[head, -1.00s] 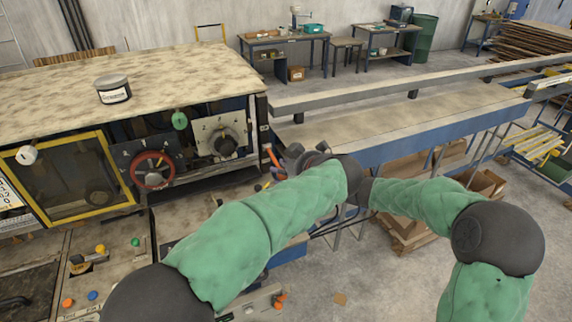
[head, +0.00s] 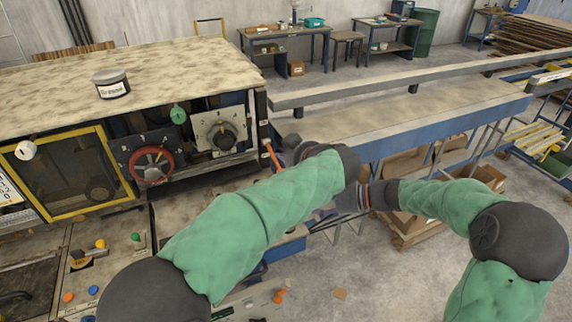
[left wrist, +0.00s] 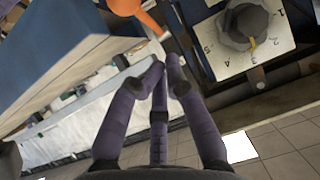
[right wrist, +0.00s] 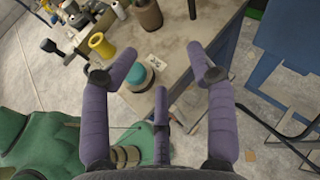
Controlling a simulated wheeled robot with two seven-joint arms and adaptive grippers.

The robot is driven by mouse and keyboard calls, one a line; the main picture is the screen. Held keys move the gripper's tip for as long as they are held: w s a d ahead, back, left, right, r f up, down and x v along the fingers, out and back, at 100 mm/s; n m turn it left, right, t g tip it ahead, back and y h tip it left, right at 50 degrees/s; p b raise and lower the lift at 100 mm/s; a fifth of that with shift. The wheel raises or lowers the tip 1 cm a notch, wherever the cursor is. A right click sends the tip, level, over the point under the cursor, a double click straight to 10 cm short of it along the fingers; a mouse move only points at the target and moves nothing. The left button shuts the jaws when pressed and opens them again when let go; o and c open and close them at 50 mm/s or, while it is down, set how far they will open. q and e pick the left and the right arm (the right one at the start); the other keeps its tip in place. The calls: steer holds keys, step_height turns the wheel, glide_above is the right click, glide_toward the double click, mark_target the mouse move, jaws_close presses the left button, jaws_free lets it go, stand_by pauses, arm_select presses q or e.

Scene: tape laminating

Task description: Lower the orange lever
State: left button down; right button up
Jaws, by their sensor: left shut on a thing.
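The orange lever (head: 272,154) stands at the right end of the machine's front. Its orange end (left wrist: 148,18) shows at the top of the left wrist view, with a pale shaft running down towards my fingertips. My left gripper (left wrist: 166,78) has its fingers close together at that shaft and is shut on the lever; the exact contact is hard to see. In the head view its hand is partly hidden by my forearm. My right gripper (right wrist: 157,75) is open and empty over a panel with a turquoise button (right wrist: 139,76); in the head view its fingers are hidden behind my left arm.
A dial plate (head: 221,135) and a red handwheel (head: 152,165) are left of the lever. A yellow knob (right wrist: 102,45) and other controls are near my right gripper. A jar (head: 111,83) stands on the machine top.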

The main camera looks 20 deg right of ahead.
steer(key=s+d+f+g+h, duration=0.2)
steer(key=d+f+g+h, duration=0.15)
steer(key=f, duration=0.35)
steer(key=s+a+f+n+g, duration=0.3)
steer(key=s+f+n, duration=0.15)
steer(key=f, duration=0.35)
steer(key=s+a+f+n+g, duration=0.3)
steer(key=s+f, duration=0.2)
steer(key=f, duration=0.3)
arm_select(q)
steer(key=f+b, duration=0.2)
steer(key=b, duration=0.2)
steer(key=shift+s, duration=0.2)
arm_select(e)
steer(key=s+a+f+n+h, duration=0.1)
steer(key=s+a+f+n, duration=0.2)
steer(key=f, duration=0.4)
steer(key=s+a+f+n+t+h, duration=0.1)
steer(key=s+a+f+n, duration=0.2)
steer(key=a+f+n, duration=0.2)
steer(key=s+a+f+n+h, duration=0.1)
steer(key=s+a+f+n, duration=0.2)
steer(key=a+f+n, duration=0.2)
steer(key=x, duration=0.6)
steer(key=shift+a+r, duration=0.15)
steer(key=shift+a, duration=0.2)
steer(key=shift+s+h, duration=0.15)
steer(key=shift+h, duration=0.1)
